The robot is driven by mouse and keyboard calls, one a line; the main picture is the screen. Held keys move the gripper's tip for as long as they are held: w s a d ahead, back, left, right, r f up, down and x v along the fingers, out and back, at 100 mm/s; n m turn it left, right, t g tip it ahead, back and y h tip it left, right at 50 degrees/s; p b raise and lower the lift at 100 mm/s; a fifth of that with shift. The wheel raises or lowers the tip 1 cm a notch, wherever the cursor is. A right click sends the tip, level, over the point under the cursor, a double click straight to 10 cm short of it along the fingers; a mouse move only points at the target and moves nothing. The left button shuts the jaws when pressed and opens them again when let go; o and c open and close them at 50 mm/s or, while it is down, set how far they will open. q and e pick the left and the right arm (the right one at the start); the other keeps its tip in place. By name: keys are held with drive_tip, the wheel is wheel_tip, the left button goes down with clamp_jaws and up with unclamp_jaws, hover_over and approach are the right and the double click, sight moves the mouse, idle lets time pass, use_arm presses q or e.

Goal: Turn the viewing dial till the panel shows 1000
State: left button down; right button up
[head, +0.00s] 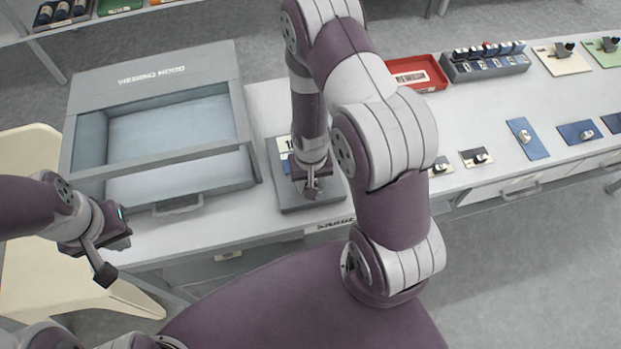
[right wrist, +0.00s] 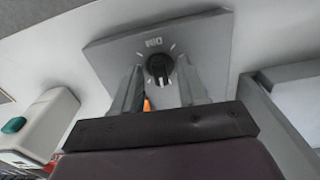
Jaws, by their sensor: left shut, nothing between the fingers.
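The grey dial panel (head: 325,203) lies on the bench right of the viewing hood. Its pale display (head: 284,144) shows the start of a number, "10"; my right arm hides the rest. My right gripper (head: 312,190) points down over the panel's front part. In the right wrist view the black viewing dial (right wrist: 159,68) with a white pointer mark sits ahead, between the two spread fingers of the right gripper (right wrist: 160,82). The fingers stand apart; I cannot tell whether they touch the dial. My left gripper (head: 105,273) is shut and empty, left of the bench's front edge.
The viewing hood (head: 155,75) with its open tray stands left of the panel. A red tray (head: 418,72), a vial rack (head: 484,64) and several small switch plates (head: 527,139) lie to the right. A cream chair (head: 30,155) is at the left.

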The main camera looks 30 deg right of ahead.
drive_tip(key=shift+r, duration=0.1)
wheel_tip(320, 180, up, 12)
drive_tip(key=shift+r, duration=0.25)
idle(0.5)
drive_tip(key=s+a+r+n+t, duration=0.1)
drive_tip(key=s+a+r+n, duration=0.1)
drive_tip(key=r, duration=0.6)
drive_tip(key=shift+s+a+n, duration=0.3)
drive_tip(key=shift+s+n, duration=0.4)
drive_tip(key=shift+s, duration=0.5)
drive_tip(key=shift+f, duration=0.1)
idle(0.9)
